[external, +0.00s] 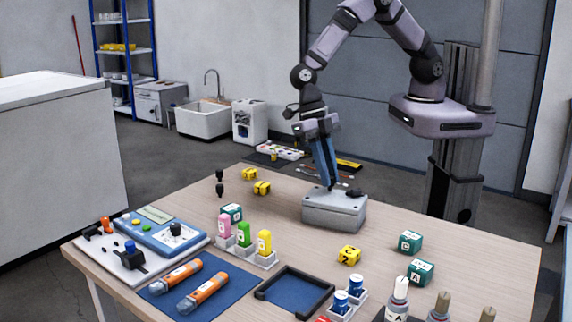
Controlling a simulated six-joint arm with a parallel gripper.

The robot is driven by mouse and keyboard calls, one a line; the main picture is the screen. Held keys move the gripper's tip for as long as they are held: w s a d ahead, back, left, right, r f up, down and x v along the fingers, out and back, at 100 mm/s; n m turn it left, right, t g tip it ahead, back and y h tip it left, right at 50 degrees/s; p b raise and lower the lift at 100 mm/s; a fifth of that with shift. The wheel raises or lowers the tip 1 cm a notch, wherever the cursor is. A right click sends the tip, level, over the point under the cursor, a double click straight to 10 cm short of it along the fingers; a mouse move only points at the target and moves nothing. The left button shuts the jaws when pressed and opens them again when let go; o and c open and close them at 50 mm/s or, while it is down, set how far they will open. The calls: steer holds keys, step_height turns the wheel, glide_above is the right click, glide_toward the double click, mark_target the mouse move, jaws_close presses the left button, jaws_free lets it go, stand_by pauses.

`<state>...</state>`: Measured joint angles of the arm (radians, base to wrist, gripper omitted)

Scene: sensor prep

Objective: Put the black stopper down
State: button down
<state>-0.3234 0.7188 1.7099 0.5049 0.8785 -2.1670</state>
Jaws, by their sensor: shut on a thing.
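My gripper (328,185) points down with its long blue fingers, and its tips are at the top of a grey box (334,212) on the wooden table. It is shut on a small dark thing, which I take to be the black stopper; the fingers hide most of it. I cannot tell whether it touches the box top. Another small black piece (354,192) shows on the right part of the box top.
Yellow cubes (262,188) lie left of the box, and green cubes (410,242) lie right. A rack (248,255) of coloured bottles, a blue device (160,232), a black-rimmed tray (293,291) and orange tubes (203,289) fill the front. Bare wood (290,235) surrounds the box.

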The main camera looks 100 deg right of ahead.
steer(key=shift+f, duration=0.3)
steer(key=shift+f, duration=0.1)
steer(key=shift+f, duration=0.1)
steer(key=c, duration=1.7)
jaws_free()
steer(key=shift+o, duration=0.2)
steer(key=shift+r, duration=0.3)
steer(key=shift+w+d+r, duration=0.15)
steer(key=shift+w+r, duration=0.05)
steer(key=shift+r, duration=0.05)
steer(key=b+v, duration=0.3)
steer(key=v, duration=0.8)
